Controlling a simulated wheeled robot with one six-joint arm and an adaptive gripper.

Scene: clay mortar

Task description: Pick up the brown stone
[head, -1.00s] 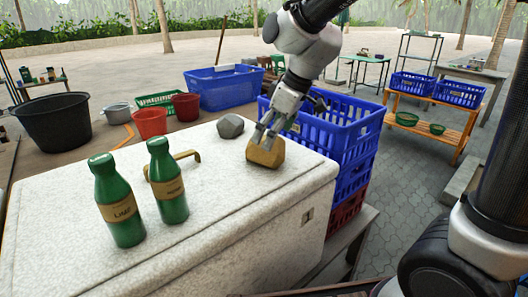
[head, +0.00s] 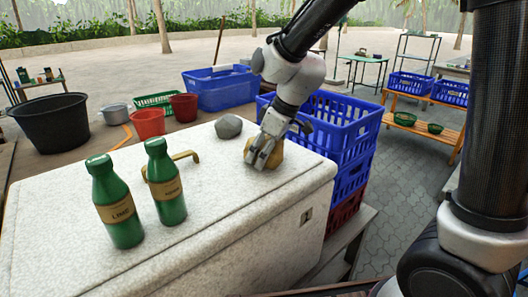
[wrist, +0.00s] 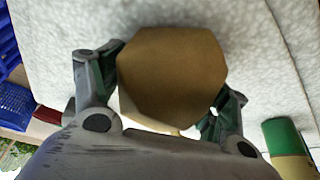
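The brown stone (head: 277,158) sits on the white speckled lid of a box (head: 230,190), near its right back edge. It is faceted and mostly hidden behind my gripper in the head view. My gripper (head: 255,162) is lowered over it from above. In the wrist view the stone (wrist: 172,75) lies between the two spread fingers of my gripper (wrist: 172,80), one on each side. The left finger is close to the stone, and whether it touches cannot be told. A small gap shows by the right finger.
A grey stone (head: 229,126) lies just behind and left of my gripper. Two green bottles, one labelled lime (head: 117,205) and another (head: 165,185), stand on the left of the lid near a brass handle (head: 186,157). Blue crates (head: 335,130) stand right behind the box.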

